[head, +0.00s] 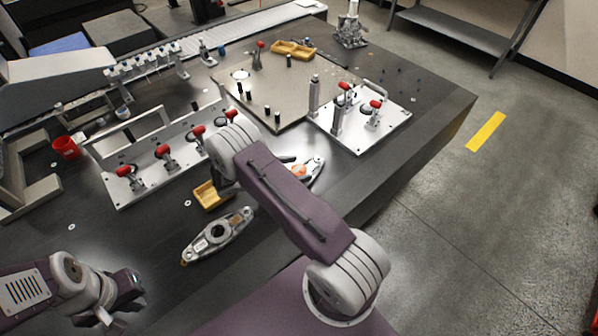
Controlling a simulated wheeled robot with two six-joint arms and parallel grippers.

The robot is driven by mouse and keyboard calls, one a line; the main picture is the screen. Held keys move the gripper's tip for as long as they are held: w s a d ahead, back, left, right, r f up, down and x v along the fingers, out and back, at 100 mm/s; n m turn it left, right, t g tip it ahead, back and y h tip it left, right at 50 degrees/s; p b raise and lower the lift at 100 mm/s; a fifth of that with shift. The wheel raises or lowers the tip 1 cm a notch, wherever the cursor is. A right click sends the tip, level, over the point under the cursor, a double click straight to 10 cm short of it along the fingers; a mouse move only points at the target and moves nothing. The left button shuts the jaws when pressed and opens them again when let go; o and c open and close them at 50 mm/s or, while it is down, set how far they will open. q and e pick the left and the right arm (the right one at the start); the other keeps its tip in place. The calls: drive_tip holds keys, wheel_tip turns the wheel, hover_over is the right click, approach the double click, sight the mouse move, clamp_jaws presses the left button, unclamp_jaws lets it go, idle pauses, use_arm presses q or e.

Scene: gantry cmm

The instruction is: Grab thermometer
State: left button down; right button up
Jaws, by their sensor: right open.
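I cannot pick out a thermometer for certain. A pale part with an orange patch (304,172) lies on the dark table, partly hidden behind my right arm. My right gripper (222,186) is largely hidden below its wrist, close to a small yellow tray (209,196); it is open. My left gripper (122,302) is at the lower left, low in the picture and apart from the parts on the table. Its fingers are too dark and foreshortened to tell their opening.
A grey metal bracket (217,236) lies in front of the yellow tray. A fixture plate with red-handled clamps (120,188) stands left, another plate (372,134) right. A red cup (66,147) stands far left. The table's right front strip (415,155) is clear.

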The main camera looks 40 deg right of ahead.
sight(297, 171)
clamp_jaws()
drive_tip(key=shift+s+r+p, duration=0.15)
drive_tip(key=shift+r+p, duration=0.2)
drive_tip(key=shift+r, duration=2)
drive_tip(key=s+d+r, duration=0.6)
drive_tip(key=s, duration=0.3)
drive_tip(key=shift+s+d+r+p, duration=0.15)
drive_tip(key=shift+d+r+p, duration=0.05)
drive_tip(key=shift+d+p, duration=0.1)
